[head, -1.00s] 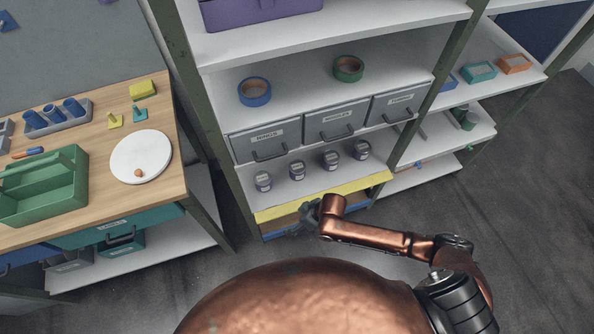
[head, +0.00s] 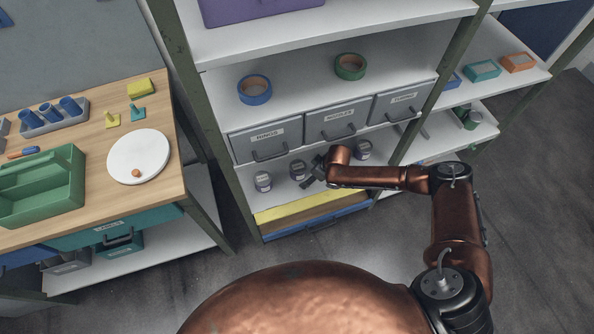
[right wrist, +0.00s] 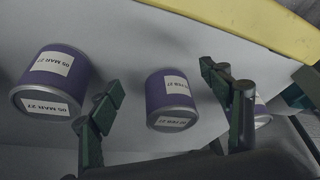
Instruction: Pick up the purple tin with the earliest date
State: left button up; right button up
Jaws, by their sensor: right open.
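Purple tins with white labels and grey lids stand in a row on the low shelf: one at the left (head: 263,181), one beside it (head: 297,170), one at the right (head: 363,149). My right gripper (head: 314,173) is at the row and hides the spot between the last two. In the right wrist view my open gripper (right wrist: 163,84) has a tin (right wrist: 170,100) between its fingers, not gripped; its upside-down label reads FEB 27, day unclear. The tin to its left (right wrist: 51,80) reads 05 MAR 27. A third tin (right wrist: 261,111) is mostly behind a finger. My left gripper is not in view.
Grey labelled drawers (head: 338,118) hang above the tins. A yellow shelf edge (head: 285,207) runs along the front. A wooden workbench (head: 90,150) stands at the left.

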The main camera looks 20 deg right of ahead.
aim_at(301, 168)
jog(key=shift+w+a, duration=0.6)
jog(key=shift+w, duration=0.25)
jog(key=w+a+b, duration=0.2)
jog(key=w, duration=0.1)
jog(key=shift+a+f, duration=0.2)
jog(key=shift+f, duration=0.1)
jog(key=shift+w+f+b, duration=0.15)
jog(key=shift+f+b, duration=0.2)
jog(key=shift+f, duration=0.35)
jog(key=shift+w+a+f, duration=0.1)
jog(key=shift+f, duration=0.2)
jog(key=shift+w+f, duration=0.1)
jog(key=shift+f, duration=0.05)
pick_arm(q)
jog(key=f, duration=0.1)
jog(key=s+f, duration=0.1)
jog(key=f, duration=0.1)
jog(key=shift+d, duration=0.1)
pick_arm(e)
jog(key=shift+a, duration=0.1)
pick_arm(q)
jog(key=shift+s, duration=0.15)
pick_arm(e)
jog(key=c, duration=1.5)
